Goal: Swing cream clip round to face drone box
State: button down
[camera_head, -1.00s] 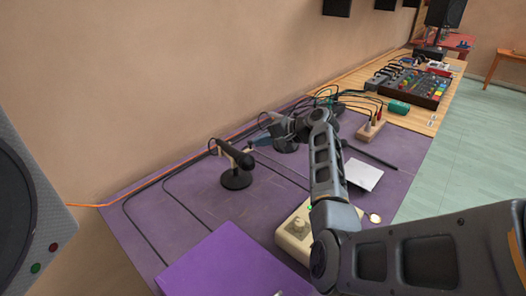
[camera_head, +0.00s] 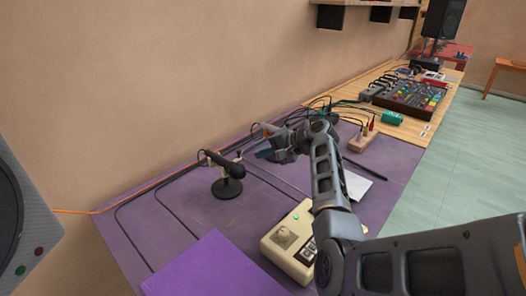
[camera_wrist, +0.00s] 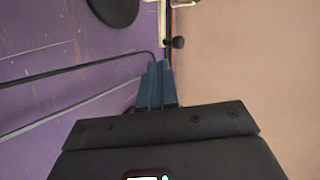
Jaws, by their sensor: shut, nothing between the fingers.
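A black microphone (camera_head: 223,164) lies tilted on a round-based stand (camera_head: 228,188) on the purple table. Small pale cream parts show beside it; they look like the cream clip (camera_head: 210,160), but its facing is too small to tell. A cream box with a knob (camera_head: 282,241), likely the drone box, sits nearer, partly hidden by my arm. My gripper (camera_head: 264,153) is shut and empty, above the table right of the microphone. In the wrist view the shut fingers (camera_wrist: 158,68) point toward the table's wall-side edge, and a cream part (camera_wrist: 185,3) is cut off at the top.
A purple panel (camera_head: 215,268) lies at the near edge. Black cables and an orange cable (camera_head: 75,212) run along the wall side. A wooden block with plugs (camera_head: 362,140), a white sheet (camera_head: 357,186) and a mixer (camera_head: 408,97) stand farther right. The wall is close behind.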

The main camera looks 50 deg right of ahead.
jog(key=v, duration=0.9)
jog(key=shift+d+b, duration=0.4)
jog(key=shift+d, duration=0.05)
jog(key=shift+s+r, duration=0.1)
jog(key=shift+s, duration=0.15)
